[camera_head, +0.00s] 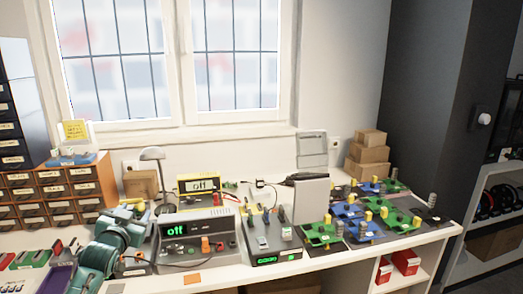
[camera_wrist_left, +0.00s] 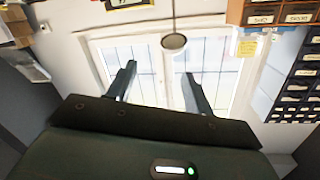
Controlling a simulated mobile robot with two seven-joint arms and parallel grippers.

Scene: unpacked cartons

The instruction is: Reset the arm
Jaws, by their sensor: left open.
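My left arm, teal, comes in at the lower left of the head view, over the front left of the workbench (camera_head: 215,277). My left gripper (camera_head: 132,212) is at its far end, left of the grey power supply; its fingers are hard to make out there. In the left wrist view the two dark fingers of the gripper (camera_wrist_left: 158,75) stand wide apart with nothing between them. Beyond them is the window (camera_wrist_left: 155,62), and the view is upside down. My right gripper is not in view.
A grey power supply (camera_head: 196,240) reading "off" stands right of the arm. Green and blue circuit boards (camera_head: 350,211) lie on the right. Drawer cabinets (camera_head: 50,192) stand at the left, and a lamp (camera_head: 152,154) stands behind the gripper. Small cartons (camera_head: 366,153) are stacked at the back right.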

